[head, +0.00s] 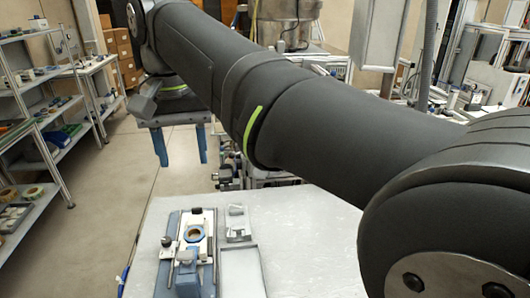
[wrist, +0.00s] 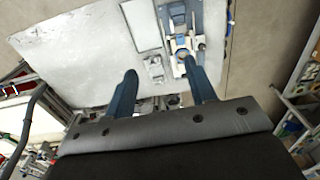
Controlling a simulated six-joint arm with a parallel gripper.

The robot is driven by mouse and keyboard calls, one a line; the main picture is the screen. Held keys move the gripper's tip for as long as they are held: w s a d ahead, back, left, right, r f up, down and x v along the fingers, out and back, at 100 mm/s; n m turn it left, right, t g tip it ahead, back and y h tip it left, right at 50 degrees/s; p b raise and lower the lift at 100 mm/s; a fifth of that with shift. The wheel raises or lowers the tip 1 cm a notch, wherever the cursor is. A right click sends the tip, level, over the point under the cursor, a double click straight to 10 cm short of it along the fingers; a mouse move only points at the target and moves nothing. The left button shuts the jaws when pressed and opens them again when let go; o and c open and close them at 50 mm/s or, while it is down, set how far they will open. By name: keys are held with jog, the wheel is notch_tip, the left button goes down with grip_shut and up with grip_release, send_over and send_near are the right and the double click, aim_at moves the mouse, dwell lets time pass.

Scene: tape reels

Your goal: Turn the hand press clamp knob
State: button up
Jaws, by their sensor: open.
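The hand press (head: 188,276) stands on the light table as a blue base with metal rods and pale fittings. It also shows in the wrist view (wrist: 178,14). A small brown ring (head: 194,233) sits on its middle. Dark knobs show on the press, one at its left side (head: 167,241) and one at its far end (head: 196,211); I cannot tell which is the clamp knob. My gripper (head: 182,162) hangs with two blue fingers apart, empty, beyond the table's far edge in the head view.
A grey metal fixture (head: 238,226) and a flat pale plate (head: 241,272) lie right of the press. The table's right part (head: 310,240) is bare. Shelves with small parts (head: 40,130) stand at the left. My arm crosses above the table.

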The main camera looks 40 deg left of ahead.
jog(key=w+a+f+n, duration=0.2)
jog(key=a+f+n, duration=0.2)
jog(key=a+f, duration=0.7)
jog(key=n, duration=0.5)
send_near(166, 240)
notch_tip(166, 240, down, 9)
jog(key=shift+a+r, duration=0.1)
jog(key=shift+r, duration=0.05)
jog(key=c, duration=1)
jog(key=shift+m, duration=2)
jog(key=o, duration=1)
